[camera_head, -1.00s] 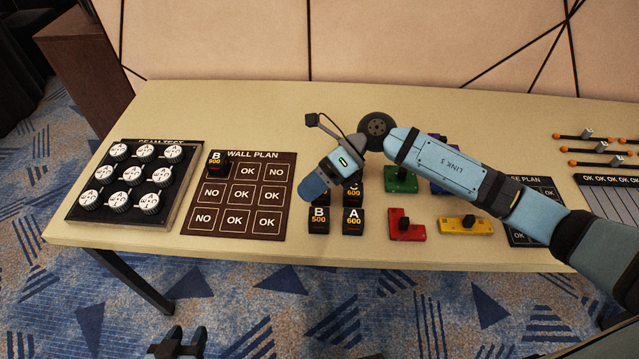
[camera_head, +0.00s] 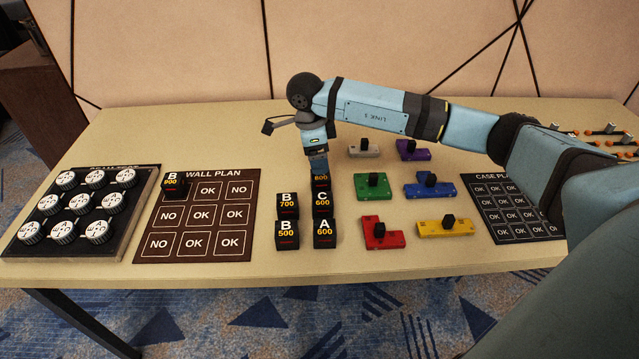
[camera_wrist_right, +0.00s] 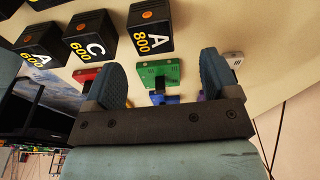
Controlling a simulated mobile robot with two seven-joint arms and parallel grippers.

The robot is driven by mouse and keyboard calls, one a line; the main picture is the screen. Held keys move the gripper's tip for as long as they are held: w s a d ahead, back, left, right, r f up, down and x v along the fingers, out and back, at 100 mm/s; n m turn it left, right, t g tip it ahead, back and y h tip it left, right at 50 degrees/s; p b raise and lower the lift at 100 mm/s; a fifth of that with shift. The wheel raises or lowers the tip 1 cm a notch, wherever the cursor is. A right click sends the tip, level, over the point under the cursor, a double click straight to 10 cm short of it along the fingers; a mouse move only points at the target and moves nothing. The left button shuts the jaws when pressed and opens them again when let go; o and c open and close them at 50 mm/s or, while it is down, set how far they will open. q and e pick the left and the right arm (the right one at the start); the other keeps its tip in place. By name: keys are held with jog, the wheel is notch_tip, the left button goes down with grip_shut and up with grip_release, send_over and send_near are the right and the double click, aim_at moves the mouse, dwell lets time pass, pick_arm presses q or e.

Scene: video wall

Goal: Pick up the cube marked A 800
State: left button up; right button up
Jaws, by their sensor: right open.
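The cube marked A 800 (camera_wrist_right: 150,30) is black with a white A and orange 800, at the top of the right wrist view. In the head view this cube (camera_head: 321,181) stands at the back of the right column of cubes; its 800 shows, its letter is hidden. My right gripper (camera_head: 319,162) points down over or just behind it, covering its upper part. In the right wrist view the two fingers of this gripper (camera_wrist_right: 163,78) are apart with nothing gripped, and the cube lies beyond the tips. My left gripper is out of view.
Cubes C 600 (camera_head: 322,202) and A 600 (camera_head: 324,233) stand in front, with B 700 (camera_head: 287,206) and B 500 (camera_head: 287,234) to their left. The wall plan board (camera_head: 162,247) holds a B 900 cube (camera_head: 175,185). Coloured knobbed blocks stand right, including green (camera_head: 368,190).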

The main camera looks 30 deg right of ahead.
aim_at(321, 177)
jog(key=f, duration=0.4)
jog(key=s+f+b, duration=0.1)
jog(key=f, duration=0.1)
jog(key=shift+f, duration=0.25)
jog(key=c, duration=1)
